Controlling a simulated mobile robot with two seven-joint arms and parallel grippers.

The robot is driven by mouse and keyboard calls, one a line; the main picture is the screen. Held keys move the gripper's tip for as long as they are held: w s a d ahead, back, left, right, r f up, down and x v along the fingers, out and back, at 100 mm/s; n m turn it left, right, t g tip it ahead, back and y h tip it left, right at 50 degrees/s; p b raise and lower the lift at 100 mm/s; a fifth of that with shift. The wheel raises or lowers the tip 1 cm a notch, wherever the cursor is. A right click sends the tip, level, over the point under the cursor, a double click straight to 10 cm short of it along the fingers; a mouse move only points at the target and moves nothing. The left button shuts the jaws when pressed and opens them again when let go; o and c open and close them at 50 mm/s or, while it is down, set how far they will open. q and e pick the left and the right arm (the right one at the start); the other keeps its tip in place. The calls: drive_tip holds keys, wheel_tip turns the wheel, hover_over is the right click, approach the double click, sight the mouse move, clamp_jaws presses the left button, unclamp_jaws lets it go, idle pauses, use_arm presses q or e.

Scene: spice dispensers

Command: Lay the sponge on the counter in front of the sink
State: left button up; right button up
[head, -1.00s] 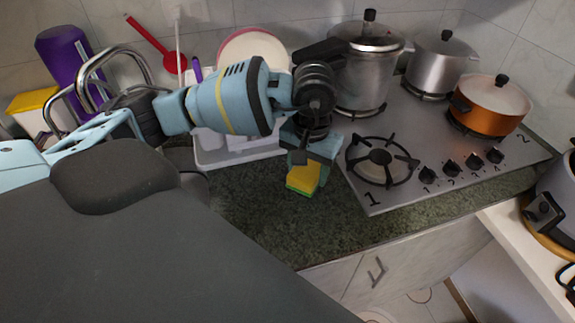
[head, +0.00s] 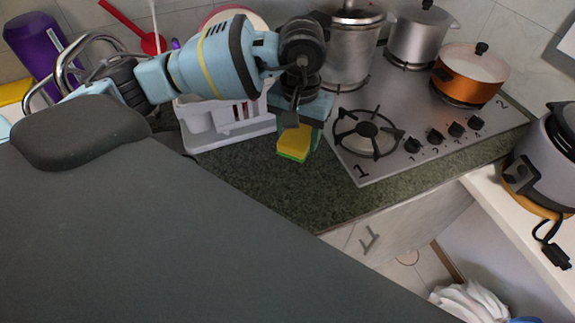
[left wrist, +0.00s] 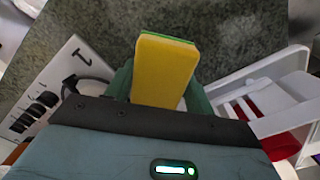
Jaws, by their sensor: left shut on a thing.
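The sponge (head: 295,142) is yellow with a green layer. My left gripper (head: 298,122) is shut on it and holds it above the dark green speckled counter (head: 250,180), left of the stove. In the left wrist view the sponge (left wrist: 165,68) sticks out between the green fingers, with the counter (left wrist: 110,30) beyond it. I cannot tell the exact gap between sponge and counter. The sink is mostly hidden behind my arm and body; its metal tap (head: 68,62) shows at the left. My right gripper is not in view.
A white dish rack (head: 230,130) stands behind and left of the sponge. The stove (head: 400,115), with pots and an orange pan (head: 468,75), is to the right. A rice cooker (head: 540,160) stands on a white shelf at far right. The counter's front strip is clear.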

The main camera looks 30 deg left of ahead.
use_arm(q)
drive_tip(key=shift+s, duration=0.1)
drive_tip(key=shift+m, duration=0.8)
drive_tip(key=s, duration=0.2)
drive_tip(key=s+d+f, duration=0.2)
drive_tip(key=s, duration=0.1)
drive_tip(key=shift+s+f, duration=0.1)
drive_tip(key=shift+s, duration=0.25)
